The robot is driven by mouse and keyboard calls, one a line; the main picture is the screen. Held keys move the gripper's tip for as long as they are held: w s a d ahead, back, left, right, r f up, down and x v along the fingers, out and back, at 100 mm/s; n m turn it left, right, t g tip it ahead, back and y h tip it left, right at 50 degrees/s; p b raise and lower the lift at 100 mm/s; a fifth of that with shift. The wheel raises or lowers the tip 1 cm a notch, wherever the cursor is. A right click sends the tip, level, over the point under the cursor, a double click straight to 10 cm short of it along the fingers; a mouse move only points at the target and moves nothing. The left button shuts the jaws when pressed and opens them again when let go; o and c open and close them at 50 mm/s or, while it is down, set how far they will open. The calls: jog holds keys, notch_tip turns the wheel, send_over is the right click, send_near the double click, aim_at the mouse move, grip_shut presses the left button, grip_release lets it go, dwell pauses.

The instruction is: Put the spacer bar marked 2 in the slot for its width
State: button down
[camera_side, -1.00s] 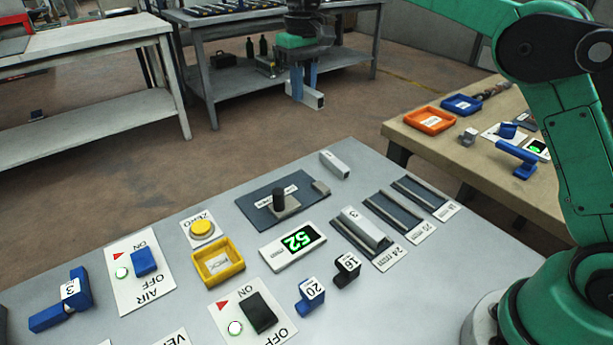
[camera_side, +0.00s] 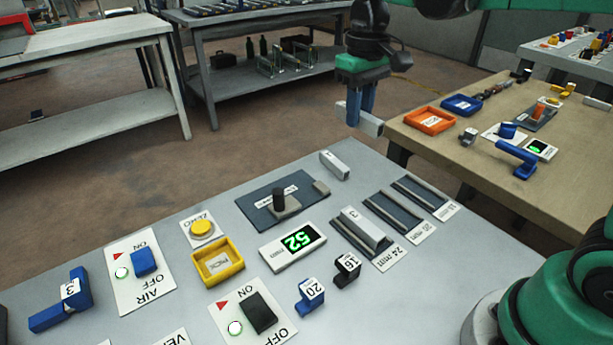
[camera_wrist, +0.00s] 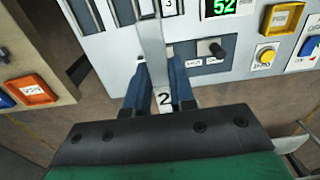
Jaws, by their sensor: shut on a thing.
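My gripper (camera_side: 361,108) is shut on the spacer bar marked 2 (camera_side: 371,124), a pale grey bar, in the air beyond the table's far edge. In the wrist view the bar (camera_wrist: 152,45) sticks out between the blue fingers, with its "2" label near them. Three dark slots lie at the right of the grey table. The 24 mm slot (camera_side: 343,228) holds a grey bar marked 3 (camera_side: 366,229). The 20 mm slot (camera_side: 393,213) and the third slot (camera_side: 420,193) look empty; the third label is too small to read surely.
Another pale bar (camera_side: 335,165) lies near the far edge. A dark gauge plate (camera_side: 262,201) with a black knob stands behind a green-digit display (camera_side: 293,247). A yellow tray (camera_side: 218,263), yellow button (camera_side: 202,228) and blocks marked 20 (camera_side: 311,293) and 16 (camera_side: 347,268) are nearby.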

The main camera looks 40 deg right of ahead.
jog(key=s+d+r, duration=0.2)
jog(key=s+d, duration=0.1)
jog(key=d, duration=0.4)
jog(key=s+d+r, duration=0.2)
jog(key=s+d, duration=0.1)
jog(key=d, duration=0.4)
send_over(419, 192)
notch_tip(419, 192, down, 19)
jog(key=shift+f, duration=0.2)
jog(key=shift+f, duration=0.2)
jog(key=shift+f, duration=0.35)
jog(key=c, duration=0.7)
grip_release()
jog(key=shift+c, duration=0.2)
jog(key=shift+r, duration=0.1)
